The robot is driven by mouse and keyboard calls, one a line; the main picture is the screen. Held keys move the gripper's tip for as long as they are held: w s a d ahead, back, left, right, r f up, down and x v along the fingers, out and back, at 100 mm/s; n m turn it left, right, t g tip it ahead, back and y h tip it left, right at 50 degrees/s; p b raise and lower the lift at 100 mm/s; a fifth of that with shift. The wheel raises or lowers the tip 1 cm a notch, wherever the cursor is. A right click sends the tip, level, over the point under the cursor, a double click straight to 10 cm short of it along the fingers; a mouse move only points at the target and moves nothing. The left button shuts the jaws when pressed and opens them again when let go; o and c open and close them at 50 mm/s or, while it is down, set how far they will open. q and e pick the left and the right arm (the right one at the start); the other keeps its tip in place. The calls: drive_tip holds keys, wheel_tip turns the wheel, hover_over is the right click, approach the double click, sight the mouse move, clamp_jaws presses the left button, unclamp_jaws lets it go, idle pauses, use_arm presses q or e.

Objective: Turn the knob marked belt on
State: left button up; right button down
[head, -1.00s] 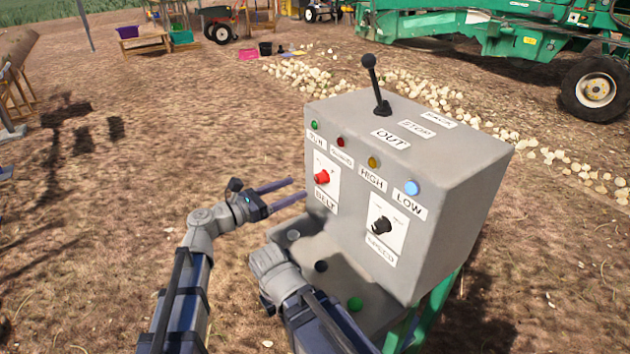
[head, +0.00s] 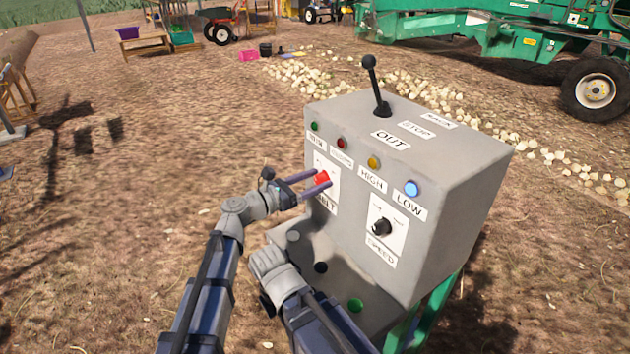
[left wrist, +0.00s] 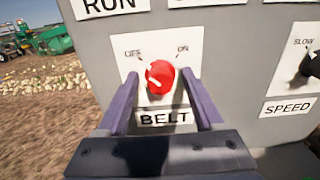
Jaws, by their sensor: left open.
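The red belt knob (head: 322,178) sits on a white plate on the front of the grey control box (head: 440,190). In the left wrist view the red knob (left wrist: 159,76) has a white pointer line slanting to the upper left, toward OFF. My left gripper (head: 318,181) is open, with one finger on either side of the knob; I cannot tell whether they touch it. In the left wrist view its fingers (left wrist: 160,100) stand apart below and beside the knob, by the BELT label (left wrist: 165,118). My right arm shows low in the head view; its fingers are hidden.
A black speed knob (head: 382,227) is to the right of the belt knob. Several lamps line the box above, with a blue one (head: 411,188) lit. A black lever (head: 375,85) stands on top. A shelf with buttons (head: 355,305) juts out below.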

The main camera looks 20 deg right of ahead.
use_arm(q)
clamp_jaws()
idle(0.4)
drive_tip(key=shift+m, duration=0.3)
drive_tip(key=m, duration=0.3)
drive_tip(key=shift+s+m, duration=0.1)
drive_tip(key=shift+m, duration=0.3)
drive_tip(key=m, duration=0.4)
drive_tip(key=shift+m, duration=0.3)
drive_tip(key=m, duration=0.4)
drive_tip(key=shift+f, duration=0.1)
drive_tip(key=m, duration=0.4)
drive_tip(key=shift+s+f+m, duration=0.1)
drive_tip(key=shift+m, duration=0.5)
